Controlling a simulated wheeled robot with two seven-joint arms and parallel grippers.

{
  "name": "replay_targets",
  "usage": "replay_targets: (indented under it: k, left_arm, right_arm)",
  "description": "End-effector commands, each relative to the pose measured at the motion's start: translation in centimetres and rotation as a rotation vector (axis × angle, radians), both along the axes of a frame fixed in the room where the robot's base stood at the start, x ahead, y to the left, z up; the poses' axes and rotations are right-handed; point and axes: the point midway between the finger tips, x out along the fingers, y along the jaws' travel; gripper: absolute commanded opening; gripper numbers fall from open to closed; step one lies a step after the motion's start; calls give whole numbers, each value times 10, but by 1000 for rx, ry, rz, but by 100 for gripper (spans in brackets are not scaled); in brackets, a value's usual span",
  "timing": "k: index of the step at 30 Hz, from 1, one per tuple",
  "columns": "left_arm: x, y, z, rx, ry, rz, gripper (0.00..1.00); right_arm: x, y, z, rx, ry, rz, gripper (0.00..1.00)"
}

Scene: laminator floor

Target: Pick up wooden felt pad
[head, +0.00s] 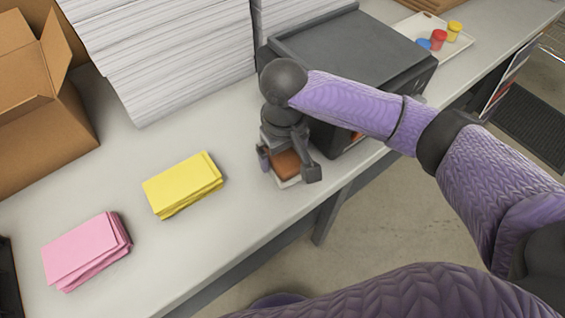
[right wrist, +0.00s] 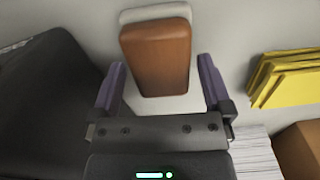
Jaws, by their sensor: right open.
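The wooden felt pad (head: 286,164) is a brown block with a pale layer under it, lying on the grey table near its front edge, beside the dark machine. It also shows in the right wrist view (right wrist: 156,55), at the top centre. My right gripper (head: 289,168) is over the pad, with its two fingers apart. In the right wrist view the purple fingers (right wrist: 161,80) point toward the near end of the pad, one to each side, and nothing is held. In the head view the gripper hides part of the pad. My left gripper is not in view.
The dark machine (head: 350,50) stands close to the right of the pad. Yellow envelopes (head: 183,184) and pink envelopes (head: 86,250) lie to the left. Tall paper stacks (head: 165,50) and a cardboard box (head: 40,120) stand behind. A tray (head: 462,40) with small paint pots is at the back right.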

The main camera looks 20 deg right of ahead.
Motion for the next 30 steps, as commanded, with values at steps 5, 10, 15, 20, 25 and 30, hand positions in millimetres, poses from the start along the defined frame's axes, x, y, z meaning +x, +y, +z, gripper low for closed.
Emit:
replay_targets:
  k: [5,10,15,20,25,30]
  left_arm:
    - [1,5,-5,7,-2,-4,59]
    - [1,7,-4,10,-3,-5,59]
    - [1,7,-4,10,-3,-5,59]
    - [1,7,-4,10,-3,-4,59]
    - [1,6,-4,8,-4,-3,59]
    - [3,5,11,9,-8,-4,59]
  right_arm:
    - [0,0,-14,-1,0,0,100]
    - [0,0,-12,-1,-1,0,94]
    - [0,0,-12,-1,-1,0,58]
    - [0,0,-12,-1,-1,0,28]
    - [0,0,-11,-1,-1,0,27]
    - [0,0,21,1,-6,1,27]
